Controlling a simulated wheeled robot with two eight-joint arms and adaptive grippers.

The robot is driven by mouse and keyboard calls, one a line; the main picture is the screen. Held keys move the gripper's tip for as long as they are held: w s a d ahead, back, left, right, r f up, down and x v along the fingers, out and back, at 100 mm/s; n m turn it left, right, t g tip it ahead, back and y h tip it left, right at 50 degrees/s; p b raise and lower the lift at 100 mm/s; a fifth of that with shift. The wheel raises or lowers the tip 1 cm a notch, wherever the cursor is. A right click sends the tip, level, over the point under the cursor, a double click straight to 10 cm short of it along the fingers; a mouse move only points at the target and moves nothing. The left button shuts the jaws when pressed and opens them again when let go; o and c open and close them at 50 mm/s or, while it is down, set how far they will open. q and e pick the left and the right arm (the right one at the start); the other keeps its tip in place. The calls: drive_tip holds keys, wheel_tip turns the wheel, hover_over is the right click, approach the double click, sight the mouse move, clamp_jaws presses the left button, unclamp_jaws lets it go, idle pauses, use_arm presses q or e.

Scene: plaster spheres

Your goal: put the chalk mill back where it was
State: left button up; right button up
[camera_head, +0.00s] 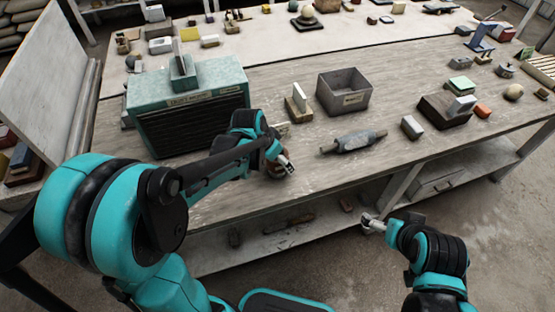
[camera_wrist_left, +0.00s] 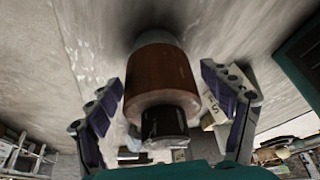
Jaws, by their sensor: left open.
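A brown cylinder with a dark knob and a pale far end, which looks to be the chalk mill (camera_wrist_left: 163,80), is between the fingers of my left gripper (camera_wrist_left: 165,108) in the left wrist view. The fingers are open, with gaps on both sides. In the head view my left gripper (camera_head: 284,164) is low at the bench's front edge, and a little of the brown mill (camera_head: 275,172) shows below it, mostly hidden. My right gripper (camera_head: 372,223) is in front of the bench, away from everything; its fingers are too small to read.
A teal box (camera_head: 190,92) stands left of the left gripper. A grey open bin (camera_head: 345,92), a grey roller-like piece (camera_head: 354,142), a grey block (camera_head: 411,127) and a dark tray (camera_head: 443,112) stand to the right. Bare bench top lies between the gripper and the roller.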

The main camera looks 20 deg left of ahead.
use_arm(q)
drive_tip(key=shift+r, duration=0.25)
drive_tip(key=p+v, duration=0.6)
drive_tip(key=v, duration=0.5)
drive_tip(key=s+r+n+t+y, duration=0.2)
drive_tip(key=s+n, duration=0.3)
drive_tip(key=s, duration=0.8)
drive_tip(key=shift+s+a+r+n+t, duration=0.2)
drive_tip(key=shift+a+r+n+t, duration=0.2)
drive_tip(key=shift+t, duration=0.3)
drive_tip(key=shift+f, duration=0.1)
